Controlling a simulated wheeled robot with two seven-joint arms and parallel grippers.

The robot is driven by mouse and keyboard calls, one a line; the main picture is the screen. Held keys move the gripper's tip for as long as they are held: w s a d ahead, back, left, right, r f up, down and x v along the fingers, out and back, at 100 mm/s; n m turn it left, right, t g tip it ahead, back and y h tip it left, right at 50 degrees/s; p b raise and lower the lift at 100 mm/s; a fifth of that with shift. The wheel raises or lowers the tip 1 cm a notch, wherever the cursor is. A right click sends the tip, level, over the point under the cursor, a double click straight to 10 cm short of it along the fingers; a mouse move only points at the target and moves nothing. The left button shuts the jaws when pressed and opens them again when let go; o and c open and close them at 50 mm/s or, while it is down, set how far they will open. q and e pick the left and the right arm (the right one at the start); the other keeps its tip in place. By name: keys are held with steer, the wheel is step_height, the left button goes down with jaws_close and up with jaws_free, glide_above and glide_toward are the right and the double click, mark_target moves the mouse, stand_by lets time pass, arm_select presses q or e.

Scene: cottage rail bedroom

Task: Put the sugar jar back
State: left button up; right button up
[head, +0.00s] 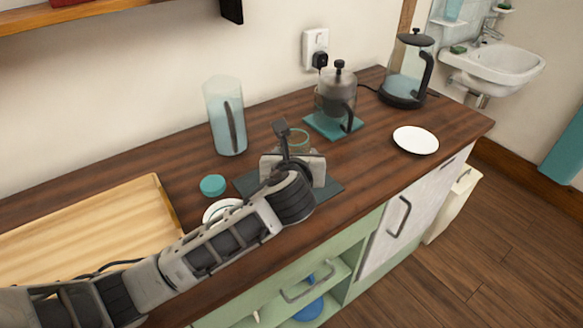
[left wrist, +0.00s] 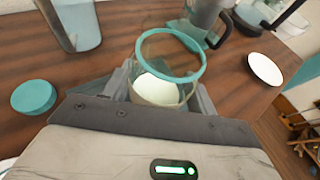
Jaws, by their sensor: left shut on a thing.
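The sugar jar is a clear glass jar with a teal rim and white contents. In the left wrist view the jar (left wrist: 165,88) stands between my finger pads, open at the top. In the head view only the upper part of the jar (head: 299,137) shows behind my gripper. My left gripper (head: 293,160) is shut on the jar above the dark mat (head: 328,189). I cannot tell whether the jar touches the mat. A round teal lid (head: 212,185) lies on the counter to the left; it also shows in the left wrist view (left wrist: 33,96).
A clear pitcher (head: 226,118) stands behind the lid. A French press (head: 337,95) sits on a teal mat, with a kettle (head: 404,75) beyond it. A white plate (head: 416,140) lies right. A wooden tray (head: 90,230) and a partly hidden white dish (head: 222,208) are left.

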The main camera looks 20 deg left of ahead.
arm_select(q)
steer(key=shift+w+a+f, duration=0.1)
steer(key=shift+a+f, duration=0.1)
steer(key=shift+f, duration=0.75)
steer(key=shift+a+f, duration=0.15)
steer(key=shift+f, duration=0.8)
steer(key=o, duration=1.2)
steer(key=shift+f, duration=0.15)
steer(key=v, duration=1.2)
steer(key=shift+p, duration=0.3)
